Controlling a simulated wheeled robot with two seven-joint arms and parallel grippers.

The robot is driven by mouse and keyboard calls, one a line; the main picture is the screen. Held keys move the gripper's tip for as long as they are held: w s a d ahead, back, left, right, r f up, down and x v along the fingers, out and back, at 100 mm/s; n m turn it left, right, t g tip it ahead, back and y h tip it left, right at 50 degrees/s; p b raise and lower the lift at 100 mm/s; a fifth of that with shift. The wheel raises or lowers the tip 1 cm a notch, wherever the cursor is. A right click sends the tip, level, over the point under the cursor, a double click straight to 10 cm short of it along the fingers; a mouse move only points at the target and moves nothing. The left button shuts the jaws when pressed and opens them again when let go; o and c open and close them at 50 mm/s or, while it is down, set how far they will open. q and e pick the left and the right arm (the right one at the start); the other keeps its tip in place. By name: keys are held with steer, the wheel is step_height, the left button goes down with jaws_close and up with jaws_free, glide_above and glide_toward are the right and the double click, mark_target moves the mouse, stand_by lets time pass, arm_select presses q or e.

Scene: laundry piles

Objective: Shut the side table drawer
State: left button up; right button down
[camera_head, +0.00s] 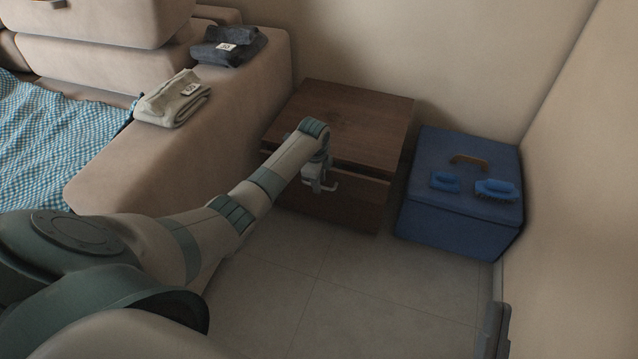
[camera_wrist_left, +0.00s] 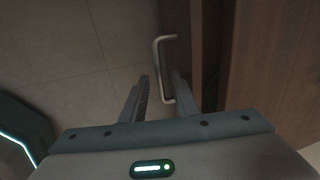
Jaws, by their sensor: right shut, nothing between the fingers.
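The brown wooden side table (camera_head: 350,115) stands against the wall beside the sofa. Its drawer front (camera_head: 361,190) stands a little out below the tabletop, with a dark gap above it. The pale bar handle (camera_head: 331,187) is on that front; it also shows in the left wrist view (camera_wrist_left: 157,52). My left gripper (camera_head: 319,184) is at the handle, partly hidden by its own arm. In the left wrist view its fingers (camera_wrist_left: 158,84) are apart, with the handle between or just beyond the tips; contact is unclear.
A blue box (camera_head: 450,220) with a brown handle and two blue brushes on its lid stands right of the table. The sofa (camera_head: 190,130) borders the table's left, with folded cloths on its armrest. The tiled floor (camera_head: 330,290) in front is clear.

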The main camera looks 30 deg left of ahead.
arm_select(q)
steer(key=shift+f, duration=0.15)
arm_select(e)
steer(key=shift+s+r, duration=0.1)
steer(key=shift+r, duration=0.1)
arm_select(q)
jaws_close()
steer(key=shift+w, duration=0.1)
arm_select(e)
steer(key=shift+f, duration=0.1)
